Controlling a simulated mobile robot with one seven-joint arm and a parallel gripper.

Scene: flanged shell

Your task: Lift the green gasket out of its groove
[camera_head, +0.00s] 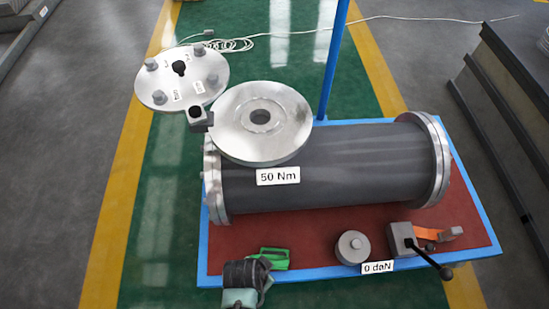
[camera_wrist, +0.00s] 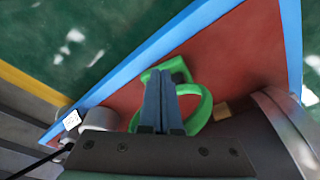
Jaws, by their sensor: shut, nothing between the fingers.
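A green looped piece (camera_head: 275,258), the only gasket-like green thing I see, lies low over the red bench top near its front-left edge. In the wrist view the green loop (camera_wrist: 207,108) shows larger, curving around and behind the fingers. My gripper (camera_wrist: 160,78) is shut and empty, its two fingers side by side across the loop. Whether they touch it I cannot tell. In the head view my gripper (camera_head: 252,270) is at the bottom, beside the loop's left end. No groove holding the loop is visible; the fingers hide part of it.
The dark shell (camera_head: 335,170) lies behind the loop, with a silver flange at each end. A silver disc (camera_head: 285,140) and a bolted plate (camera_head: 170,95) stand above its left end. A grey cylinder (camera_head: 353,247) and a lever device (camera_head: 403,240) stand to the right. Blue edging (camera_head: 220,281) borders the bench.

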